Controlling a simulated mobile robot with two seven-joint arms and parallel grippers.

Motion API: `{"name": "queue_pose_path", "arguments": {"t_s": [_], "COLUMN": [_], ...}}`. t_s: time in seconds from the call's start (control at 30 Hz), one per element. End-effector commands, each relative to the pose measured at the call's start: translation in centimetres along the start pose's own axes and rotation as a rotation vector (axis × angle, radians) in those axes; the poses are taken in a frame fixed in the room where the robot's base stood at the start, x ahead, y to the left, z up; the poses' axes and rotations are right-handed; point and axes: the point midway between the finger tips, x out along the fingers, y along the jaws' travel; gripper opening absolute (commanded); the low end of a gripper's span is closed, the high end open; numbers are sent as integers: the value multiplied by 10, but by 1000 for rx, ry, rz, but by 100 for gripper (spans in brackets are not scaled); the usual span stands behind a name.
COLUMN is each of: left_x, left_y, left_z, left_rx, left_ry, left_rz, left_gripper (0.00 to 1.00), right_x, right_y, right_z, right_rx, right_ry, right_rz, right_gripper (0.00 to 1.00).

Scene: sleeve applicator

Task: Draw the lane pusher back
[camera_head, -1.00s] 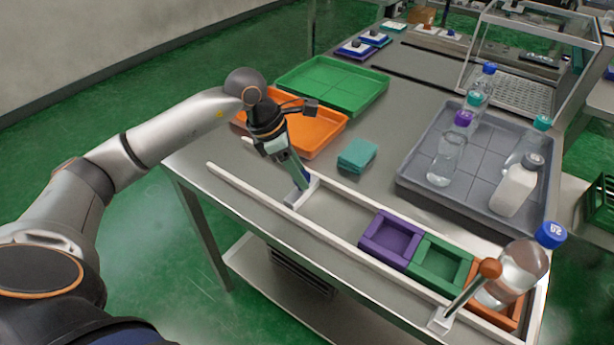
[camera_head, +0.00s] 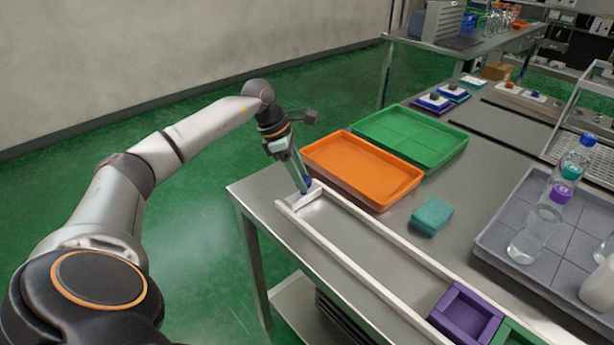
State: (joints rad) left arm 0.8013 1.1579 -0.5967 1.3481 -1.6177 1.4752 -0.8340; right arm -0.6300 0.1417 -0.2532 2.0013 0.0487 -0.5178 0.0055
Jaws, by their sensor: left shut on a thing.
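The lane pusher (camera_head: 308,198) is a white block with a blue part on top, between two white rails. It sits at the far left end of the lane (camera_head: 352,238). My left gripper (camera_head: 303,184) is shut on the pusher's blue upper part, its fingers pointing down at the lane's end. Most of the blue part is hidden by the fingers. A purple sleeve tray (camera_head: 466,315) sits in the lane at the lower right, well apart from the pusher. Part of a green one (camera_head: 515,335) shows beside it. My right gripper is not in view.
An orange tray (camera_head: 362,168) and a green tray (camera_head: 410,138) lie just behind the lane. A teal block (camera_head: 431,216) lies on the table near the lane. A grey tray (camera_head: 500,232) with bottles (camera_head: 538,232) stands at the right.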

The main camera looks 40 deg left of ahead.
Motion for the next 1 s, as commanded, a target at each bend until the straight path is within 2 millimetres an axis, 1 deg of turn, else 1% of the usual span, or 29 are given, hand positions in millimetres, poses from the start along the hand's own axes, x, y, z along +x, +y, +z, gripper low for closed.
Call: {"name": "queue_pose_path", "arguments": {"t_s": [0.23, 0.5, 0.53, 0.77, 1.0], "left_x": [-2, -2, -3, -2, -1], "left_y": [3, 5, 5, 3, 2], "left_z": [-2, -3, -3, -2, -2], "left_rx": [-1, -2, -2, -1, 0], "left_ry": [-2, 0, 0, -1, -1], "left_rz": [3, 8, 8, 4, -1], "left_gripper": [0, 0, 50, 76, 76], "right_x": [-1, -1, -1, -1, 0], "right_y": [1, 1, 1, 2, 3], "right_z": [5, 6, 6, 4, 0], "right_rx": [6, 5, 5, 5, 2], "right_ry": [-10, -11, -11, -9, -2], "right_rz": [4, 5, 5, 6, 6], "right_gripper": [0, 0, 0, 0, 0]}}
